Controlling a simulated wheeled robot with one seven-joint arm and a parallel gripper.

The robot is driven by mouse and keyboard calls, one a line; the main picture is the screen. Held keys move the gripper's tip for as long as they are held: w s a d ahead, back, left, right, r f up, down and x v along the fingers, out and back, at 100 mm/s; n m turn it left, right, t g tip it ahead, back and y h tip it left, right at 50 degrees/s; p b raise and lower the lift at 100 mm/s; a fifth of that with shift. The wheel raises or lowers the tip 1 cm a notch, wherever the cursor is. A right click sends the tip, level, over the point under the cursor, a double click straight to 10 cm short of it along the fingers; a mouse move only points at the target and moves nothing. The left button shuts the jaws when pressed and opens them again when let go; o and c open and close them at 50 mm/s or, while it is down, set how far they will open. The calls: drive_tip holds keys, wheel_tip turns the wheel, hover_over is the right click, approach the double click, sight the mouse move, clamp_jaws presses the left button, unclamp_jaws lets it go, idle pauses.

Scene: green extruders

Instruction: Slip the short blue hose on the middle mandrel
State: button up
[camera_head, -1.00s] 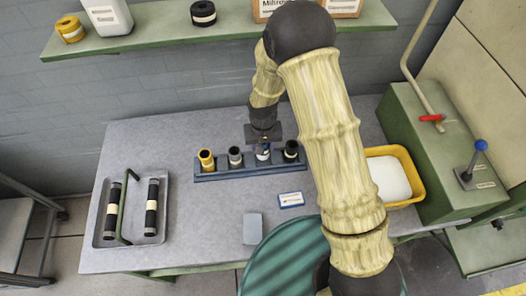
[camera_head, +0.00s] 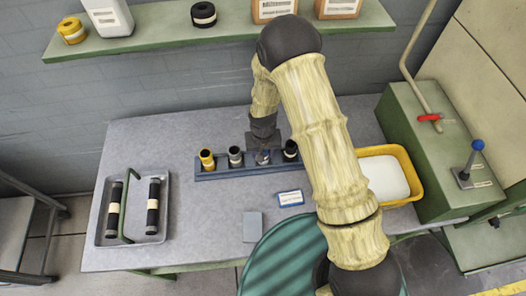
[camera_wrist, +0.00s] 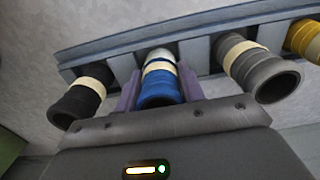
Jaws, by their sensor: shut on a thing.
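The short blue hose (camera_wrist: 160,92) has a cream band and stands in the dark blue rack (camera_wrist: 110,57), between a black hose (camera_wrist: 84,92) and a grey hose (camera_wrist: 258,70). My gripper (camera_wrist: 160,84) has its purple fingers on either side of the blue hose and is shut on it. In the head view my gripper (camera_head: 263,153) is down at the rack (camera_head: 220,173) and hides most of that hose. I cannot make out a middle mandrel for certain in either view.
A yellow hose (camera_head: 207,159) stands at the rack's left end. A metal tray (camera_head: 136,238) with two black banded pieces and a green bar lies at left. A yellow bin (camera_head: 412,190) is at right. A blue-edged card (camera_head: 291,198) lies before the rack.

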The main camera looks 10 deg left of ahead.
drive_tip(key=o, duration=1.1)
drive_tip(key=shift+f, duration=0.1)
drive_tip(key=shift+w+r, duration=0.15)
drive_tip(key=shift+r, duration=0.25)
wheel_tip(320, 180, up, 12)
drive_tip(key=b, duration=0.3)
drive_tip(key=shift+f, duration=0.2)
